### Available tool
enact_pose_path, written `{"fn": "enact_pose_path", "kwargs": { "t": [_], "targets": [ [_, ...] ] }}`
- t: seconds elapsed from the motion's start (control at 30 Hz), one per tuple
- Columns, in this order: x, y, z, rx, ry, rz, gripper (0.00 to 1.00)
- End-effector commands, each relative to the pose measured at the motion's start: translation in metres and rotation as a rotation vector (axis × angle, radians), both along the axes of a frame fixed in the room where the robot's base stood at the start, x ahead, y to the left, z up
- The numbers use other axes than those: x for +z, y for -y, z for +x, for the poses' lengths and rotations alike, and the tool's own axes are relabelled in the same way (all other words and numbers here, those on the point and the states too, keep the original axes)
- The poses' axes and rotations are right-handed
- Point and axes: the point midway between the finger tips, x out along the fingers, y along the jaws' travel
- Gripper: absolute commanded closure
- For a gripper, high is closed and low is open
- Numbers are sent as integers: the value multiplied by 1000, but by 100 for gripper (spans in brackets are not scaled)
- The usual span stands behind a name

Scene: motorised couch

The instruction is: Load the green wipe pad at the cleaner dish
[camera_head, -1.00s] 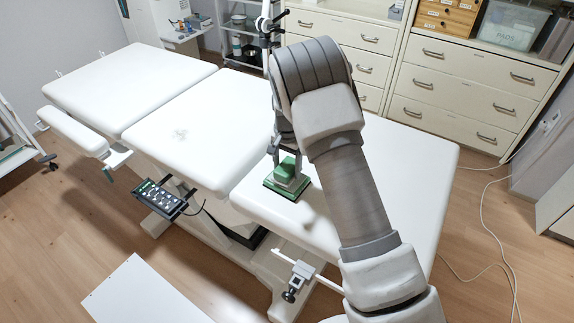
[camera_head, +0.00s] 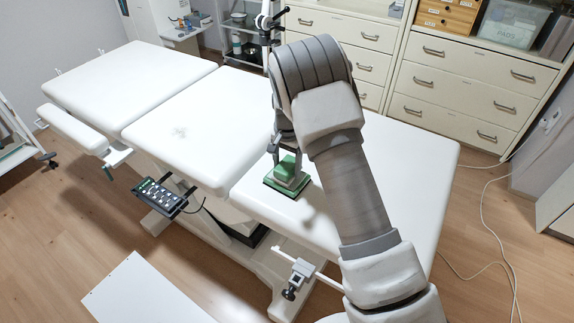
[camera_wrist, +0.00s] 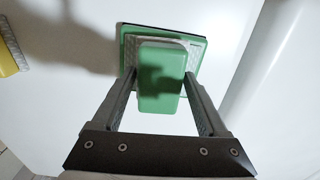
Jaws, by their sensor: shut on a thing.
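The green wipe pad (camera_head: 271,186) has a flat, dark-edged green base, a pale layer and a green grip block. It is at the near section of the white couch (camera_head: 400,170). My gripper (camera_wrist: 162,78) is shut on the grip block, one finger on each side, and the pad (camera_wrist: 197,48) shows beyond the fingers in the wrist view. I cannot tell whether the pad touches the couch top. I cannot make out the cleaner dish in either view.
A yellow thing with a grey edge (camera_wrist: 8,55) lies at the left of the wrist view. A control panel (camera_head: 160,196) and a clamp on a rail (camera_head: 297,272) stick out from the couch's near side. Drawer cabinets (camera_head: 465,95) stand behind. The middle section is otherwise clear.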

Motion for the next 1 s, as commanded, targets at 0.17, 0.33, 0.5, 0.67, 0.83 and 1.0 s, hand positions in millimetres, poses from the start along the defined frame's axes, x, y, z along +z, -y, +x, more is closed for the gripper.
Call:
{"fn": "enact_pose_path", "kwargs": {
  "t": [0.17, 0.33, 0.5, 0.67, 0.83, 1.0],
  "targets": [
    [-3, 0, 0, 0, 0, 0, 68],
    [-5, 0, 0, 0, 0, 0, 68],
    [-7, 0, 0, 0, 0, 0, 68],
    [-6, 0, 0, 0, 0, 0, 68],
    [-6, 0, 0, 0, 0, 0, 68],
    [-7, 0, 0, 0, 0, 0, 68]
  ]
}}
